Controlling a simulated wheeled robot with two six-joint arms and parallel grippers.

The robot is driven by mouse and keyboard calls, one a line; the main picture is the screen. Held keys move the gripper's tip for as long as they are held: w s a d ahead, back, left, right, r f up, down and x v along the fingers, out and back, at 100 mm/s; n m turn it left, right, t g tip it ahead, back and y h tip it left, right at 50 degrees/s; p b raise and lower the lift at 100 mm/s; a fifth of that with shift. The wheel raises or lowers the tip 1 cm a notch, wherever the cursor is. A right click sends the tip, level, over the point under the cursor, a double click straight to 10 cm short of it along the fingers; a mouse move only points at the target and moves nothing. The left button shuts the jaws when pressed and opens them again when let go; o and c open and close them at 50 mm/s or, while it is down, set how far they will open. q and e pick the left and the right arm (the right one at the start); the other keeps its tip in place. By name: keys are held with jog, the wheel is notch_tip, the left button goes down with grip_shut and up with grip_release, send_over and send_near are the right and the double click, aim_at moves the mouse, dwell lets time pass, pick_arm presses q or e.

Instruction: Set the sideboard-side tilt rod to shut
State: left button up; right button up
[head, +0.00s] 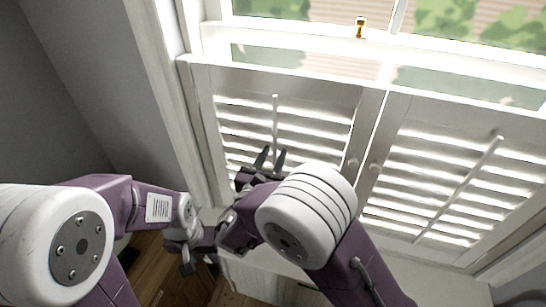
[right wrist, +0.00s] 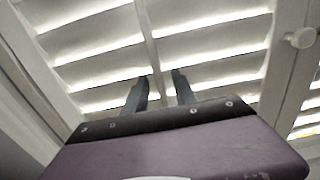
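Two white louvred shutter panels stand side by side below the window. The left panel's tilt rod (head: 275,118) is upright; the right panel's tilt rod (head: 460,188) slants in the picture. Bright gaps show between the slats of both panels. My right gripper (head: 270,156) is at the left panel, its two dark fingers apart at the lower part of that rod. In the right wrist view the rod (right wrist: 149,42) runs down between the open fingers (right wrist: 161,88); contact cannot be told. My left gripper (head: 198,262) hangs low at the left, partly hidden, away from the shutters.
Two round knobs, left (head: 352,162) and right (head: 375,167), sit at the meeting edges of the panels. A brass latch (head: 361,27) is on the window sash above. A white surface (head: 262,280) lies below the shutters. A grey wall (head: 80,90) bounds the left.

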jog(key=shift+s+a+f, duration=0.1)
jog(key=shift+s+f, duration=0.05)
jog(key=shift+s, duration=0.05)
jog(key=b+v, duration=0.3)
jog(key=v, duration=0.5)
jog(key=shift+s, duration=0.35)
